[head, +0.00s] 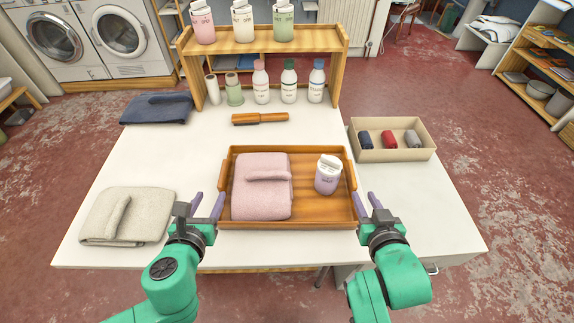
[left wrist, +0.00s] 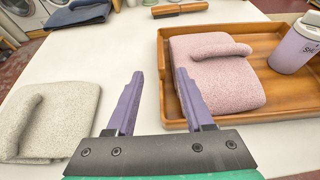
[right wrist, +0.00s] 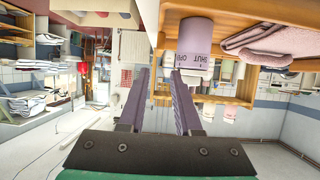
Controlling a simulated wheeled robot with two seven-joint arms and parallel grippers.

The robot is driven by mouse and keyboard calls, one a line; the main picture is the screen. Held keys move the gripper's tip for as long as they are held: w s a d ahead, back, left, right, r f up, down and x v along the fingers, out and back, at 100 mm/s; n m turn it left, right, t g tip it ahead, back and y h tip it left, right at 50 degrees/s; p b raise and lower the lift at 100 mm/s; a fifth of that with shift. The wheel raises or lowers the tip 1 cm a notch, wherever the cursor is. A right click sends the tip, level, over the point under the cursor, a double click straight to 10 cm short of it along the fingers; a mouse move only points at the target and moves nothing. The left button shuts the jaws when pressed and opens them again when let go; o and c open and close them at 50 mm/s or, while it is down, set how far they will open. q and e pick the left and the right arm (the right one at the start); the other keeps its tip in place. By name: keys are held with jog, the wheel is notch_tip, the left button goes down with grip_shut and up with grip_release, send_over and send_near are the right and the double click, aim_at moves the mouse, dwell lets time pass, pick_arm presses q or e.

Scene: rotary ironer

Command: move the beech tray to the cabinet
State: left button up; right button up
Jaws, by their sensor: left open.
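The beech tray (head: 305,223) lies flat near the front middle of the white table and holds a folded pink towel (head: 262,190) and a lilac-and-white container (head: 327,176). My left gripper (head: 207,205) is open and empty at the tray's left end. In the left wrist view, its fingers (left wrist: 158,85) appear on either side of the tray's left wall. My right gripper (head: 367,200) is at the tray's right end, fingers apart; contact is unclear. The right wrist view is upside down and shows its fingers (right wrist: 158,75) near the tray edge. A white cabinet top (head: 440,220) adjoins the table's right.
An open beige box (head: 393,155) with rolled cloths stands at the back of the cabinet top; the front is clear. A beige towel (head: 125,217), a dark blue cloth (head: 157,108) and a wooden brush (head: 260,118) lie on the table. A bottle shelf (head: 265,45) stands behind.

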aim_at(222, 173)
pick_arm(q)
jog(key=x, duration=1.2)
jog(key=shift+w+d+r, duration=0.1)
jog(key=shift+w, duration=0.25)
pick_arm(e)
jog(key=x, duration=1.2)
jog(key=shift+w+d, duration=0.1)
jog(key=shift+w, duration=0.2)
pick_arm(q)
jog(key=c, duration=0.6)
pick_arm(e)
grip_shut()
pick_arm(q)
grip_shut()
pick_arm(e)
jog(key=shift+r, duration=0.1)
